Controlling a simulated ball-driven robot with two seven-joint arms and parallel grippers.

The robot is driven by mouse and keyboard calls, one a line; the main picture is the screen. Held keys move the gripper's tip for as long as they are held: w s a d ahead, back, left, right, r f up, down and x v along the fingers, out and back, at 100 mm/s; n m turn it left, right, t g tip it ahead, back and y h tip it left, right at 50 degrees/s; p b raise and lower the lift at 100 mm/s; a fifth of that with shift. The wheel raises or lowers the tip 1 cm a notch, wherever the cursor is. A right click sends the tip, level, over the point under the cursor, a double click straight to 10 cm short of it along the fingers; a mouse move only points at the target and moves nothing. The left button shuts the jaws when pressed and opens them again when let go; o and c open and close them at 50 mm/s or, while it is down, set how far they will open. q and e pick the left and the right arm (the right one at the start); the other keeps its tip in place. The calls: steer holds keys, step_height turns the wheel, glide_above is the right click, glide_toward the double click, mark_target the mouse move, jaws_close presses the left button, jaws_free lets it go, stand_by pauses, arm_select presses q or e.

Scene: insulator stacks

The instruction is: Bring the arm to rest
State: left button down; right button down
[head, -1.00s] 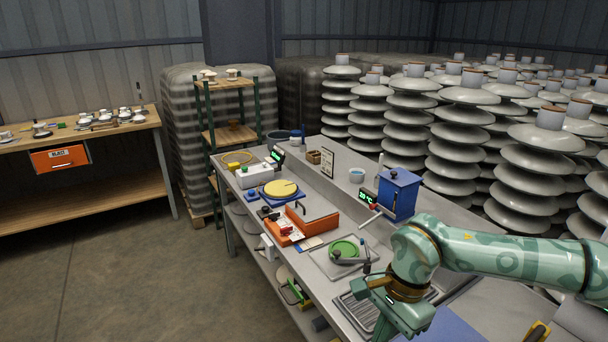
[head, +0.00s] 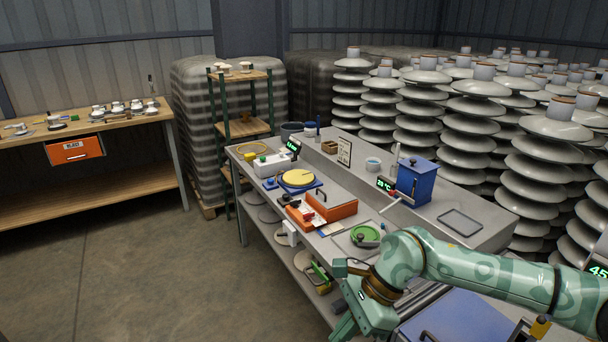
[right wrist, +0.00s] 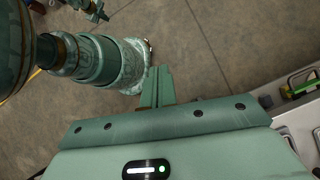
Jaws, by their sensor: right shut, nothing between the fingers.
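My right arm comes in from the right in the head view, its green patterned links crossing the lower right. Its gripper (head: 345,326) hangs at the bottom edge in front of the workbench, pointing down. In the right wrist view the two green fingers (right wrist: 158,86) are together with nothing between them, above bare concrete floor. Parts of my own body show at the left of that view. My left gripper is not seen.
The grey workbench (head: 372,182) beside my arm holds a blue box (head: 417,183), an orange tray (head: 338,209), a yellow disc (head: 298,178) and a green dish (head: 366,233). Insulator stacks (head: 474,125) crowd behind it. A wooden table (head: 60,198) stands left, with open floor between.

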steer(key=w+a+f+m+t+y, duration=0.65)
steer(key=m+y, duration=0.25)
steer(key=m, duration=0.7)
steer(key=s+d+f+m+t+h, duration=0.25)
steer(key=d+f+m, duration=0.25)
steer(key=f+m, duration=0.45)
steer(key=s+d+f+m+t+h, duration=0.1)
steer(key=d+f+m+t+h, duration=0.4)
steer(key=f+m, duration=0.45)
steer(key=s+d+f+m+g+h, duration=0.2)
steer(key=s+d+f+m, duration=0.3)
steer(key=s+f, duration=0.2)
steer(key=s+d+f+m+g+h, duration=0.25)
steer(key=s+d+f+m, duration=0.2)
steer(key=s+f, duration=0.3)
steer(key=s+d+f+m+g+h, duration=0.1)
steer(key=s+f+m+g, duration=0.1)
steer(key=s, duration=0.8)
steer(key=s+d+f+m+g+h, duration=0.1)
steer(key=s+d+f+m+g, duration=0.1)
steer(key=s, duration=0.9)
steer(key=s+d+f+m+g+h, duration=0.1)
steer(key=s+f+m, duration=0.3)
steer(key=s, duration=0.6)
steer(key=shift+s+d+g, duration=0.35)
steer(key=shift+d+g, duration=0.3)
steer(key=shift+g, duration=0.1)
steer(key=shift+f+m, duration=0.1)
steer(key=shift+m, duration=0.15)
